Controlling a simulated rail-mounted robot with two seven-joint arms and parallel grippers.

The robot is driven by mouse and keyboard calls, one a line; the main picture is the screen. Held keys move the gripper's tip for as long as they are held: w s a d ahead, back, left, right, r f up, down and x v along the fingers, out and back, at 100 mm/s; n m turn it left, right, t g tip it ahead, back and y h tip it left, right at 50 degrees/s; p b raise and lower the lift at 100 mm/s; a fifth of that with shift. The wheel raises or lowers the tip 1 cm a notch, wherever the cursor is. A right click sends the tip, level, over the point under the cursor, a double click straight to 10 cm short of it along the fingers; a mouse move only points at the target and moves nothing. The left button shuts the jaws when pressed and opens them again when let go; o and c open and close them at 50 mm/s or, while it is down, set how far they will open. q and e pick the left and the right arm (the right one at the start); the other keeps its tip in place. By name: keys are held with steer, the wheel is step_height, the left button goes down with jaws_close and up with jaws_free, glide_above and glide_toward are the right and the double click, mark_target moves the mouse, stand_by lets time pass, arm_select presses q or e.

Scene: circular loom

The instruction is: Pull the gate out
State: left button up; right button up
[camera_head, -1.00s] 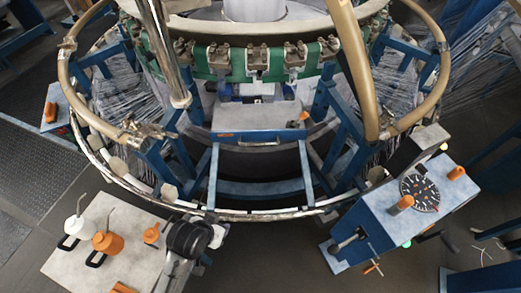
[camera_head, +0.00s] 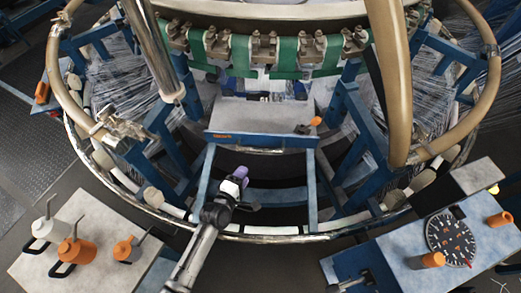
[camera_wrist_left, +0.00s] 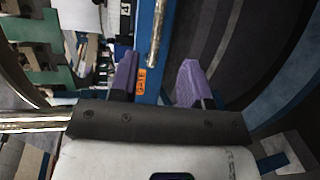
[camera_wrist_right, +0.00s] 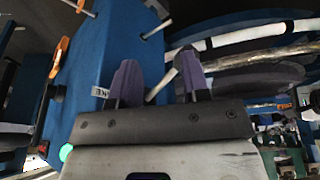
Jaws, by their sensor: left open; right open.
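The gate (camera_head: 260,141) has a blue front bar with an orange label at its left end, below a grey plate in the middle of the loom. In the left wrist view its blue bar (camera_wrist_left: 149,60) carries the orange label and a silver handle. My left gripper (camera_head: 241,182) is over the loom's front ring, in front of the gate and apart from it in the head view. Its purple fingers (camera_wrist_left: 157,82) are open and empty, with the label between them in the picture. My right gripper (camera_wrist_right: 156,82) is open and empty, beside a blue cabinet.
A table (camera_head: 92,215) with orange and white oil cans stands at the front left. A blue cabinet (camera_head: 400,262) with a dial and orange items stands at the front right. The loom's ring (camera_head: 290,235) and blue struts surround the gate. A brown tube (camera_head: 392,90) hangs at the right.

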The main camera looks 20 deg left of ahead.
mark_target(261, 151)
arm_select(q)
steer(key=shift+b+x, duration=2.1)
steer(key=shift+x, duration=4.8)
steer(key=c, duration=0.4)
jaws_close()
